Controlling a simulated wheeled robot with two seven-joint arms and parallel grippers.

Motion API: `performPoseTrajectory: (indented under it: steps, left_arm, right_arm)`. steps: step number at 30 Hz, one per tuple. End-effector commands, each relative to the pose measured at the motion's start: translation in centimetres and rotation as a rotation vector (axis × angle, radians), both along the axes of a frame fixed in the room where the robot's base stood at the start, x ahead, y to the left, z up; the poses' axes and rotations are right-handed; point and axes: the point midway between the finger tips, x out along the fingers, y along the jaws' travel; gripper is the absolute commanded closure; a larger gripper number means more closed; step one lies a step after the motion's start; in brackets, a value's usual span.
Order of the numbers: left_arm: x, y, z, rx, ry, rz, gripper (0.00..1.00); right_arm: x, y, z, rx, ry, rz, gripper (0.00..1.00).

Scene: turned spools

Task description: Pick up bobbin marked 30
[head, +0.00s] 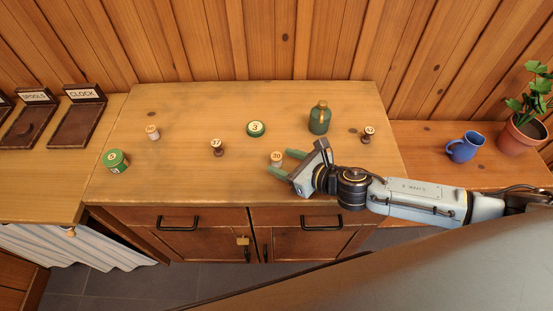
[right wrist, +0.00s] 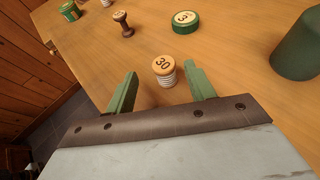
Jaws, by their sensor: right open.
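The bobbin marked 30 (head: 276,157) stands upright on the cabinet top near its front edge, with a tan top and pale ribbed body. In the right wrist view the bobbin (right wrist: 164,68) stands just beyond and between the fingertips, with its number readable. My right gripper (head: 276,173) is open and empty, its green fingers pointing at the bobbin from the right. The fingers also show in the right wrist view (right wrist: 165,80), spread to either side, with no clear contact. My left gripper is not in view.
A dark spool marked 37 (head: 217,148), a green disc marked 3 (head: 256,128), a green tin (head: 117,160), a pale bobbin (head: 152,132), a green bottle (head: 319,118) and another dark spool (head: 368,134) stand around. A blue mug (head: 463,147) and potted plant (head: 521,133) are at right.

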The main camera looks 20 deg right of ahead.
Motion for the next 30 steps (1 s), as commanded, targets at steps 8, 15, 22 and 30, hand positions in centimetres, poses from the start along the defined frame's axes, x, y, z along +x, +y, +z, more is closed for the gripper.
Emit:
performPoseTrajectory:
  steps: [8, 15, 22, 30]
  left_arm:
    - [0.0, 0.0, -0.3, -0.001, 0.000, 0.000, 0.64]
    - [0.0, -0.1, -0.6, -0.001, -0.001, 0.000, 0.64]
    - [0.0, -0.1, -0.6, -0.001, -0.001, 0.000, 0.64]
    - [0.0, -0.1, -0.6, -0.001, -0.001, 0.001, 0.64]
  right_arm:
    - [2.4, 1.1, -0.9, 0.002, -0.001, -0.002, 0.46]
    - [4.5, 2.4, -2.0, 0.002, 0.001, 0.000, 0.46]
    - [4.7, 2.5, -2.1, 0.001, 0.002, -0.001, 0.46]
    - [4.7, 2.4, -2.1, 0.001, 0.002, -0.001, 0.76]
